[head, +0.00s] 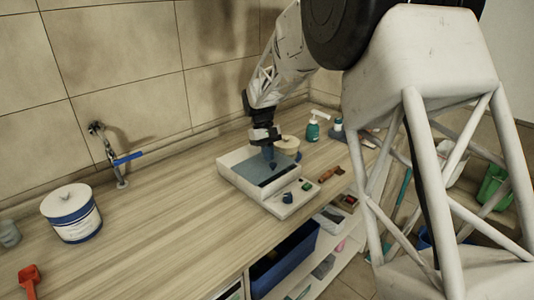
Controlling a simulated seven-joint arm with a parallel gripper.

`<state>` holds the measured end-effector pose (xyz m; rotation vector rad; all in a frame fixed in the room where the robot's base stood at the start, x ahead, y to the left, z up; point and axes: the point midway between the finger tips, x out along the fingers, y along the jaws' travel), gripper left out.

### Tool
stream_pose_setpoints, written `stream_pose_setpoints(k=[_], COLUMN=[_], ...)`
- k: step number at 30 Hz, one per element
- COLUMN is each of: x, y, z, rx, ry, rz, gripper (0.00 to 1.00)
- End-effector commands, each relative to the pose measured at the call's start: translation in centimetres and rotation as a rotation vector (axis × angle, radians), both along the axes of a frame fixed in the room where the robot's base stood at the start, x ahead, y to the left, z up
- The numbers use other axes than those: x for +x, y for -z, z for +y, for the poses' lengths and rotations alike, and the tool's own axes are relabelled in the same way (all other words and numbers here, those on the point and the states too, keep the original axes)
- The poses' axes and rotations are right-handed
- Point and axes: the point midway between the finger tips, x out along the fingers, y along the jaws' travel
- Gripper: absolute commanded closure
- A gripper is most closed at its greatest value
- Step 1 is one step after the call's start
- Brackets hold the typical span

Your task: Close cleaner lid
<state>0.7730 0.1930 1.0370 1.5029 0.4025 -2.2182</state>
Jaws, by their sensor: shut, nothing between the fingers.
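The cleaner looks to be the low white box (236,171) on the wooden counter, right of the picture's middle. A flat blue-grey surface (254,172) shows inside its white rim; I cannot tell whether this is the lid or the basin floor. Its front part carries a dark knob (287,198). My gripper (271,165) points down over the back right part of the box, with its fingers shut and empty. Whether the fingertips touch the surface is unclear. My gripper and wrist hide part of the box's back edge.
Behind the box stand a cream round container (288,145) and a teal pump bottle (313,130). A brown-red item (331,173) lies to its right. The counter between is clear.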

Motion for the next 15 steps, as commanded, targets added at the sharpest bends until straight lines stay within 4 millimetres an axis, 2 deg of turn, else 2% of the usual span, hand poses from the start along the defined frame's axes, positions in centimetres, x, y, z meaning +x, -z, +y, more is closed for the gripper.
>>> stream_pose_setpoints(k=[9,15], x=[-0.1,-1.2], y=[0.0,0.0], z=[-0.1,-1.3], rx=[0.0,0.0], ry=[0.0,0.0], rz=[0.0,0.0], gripper=[1.0,1.0])
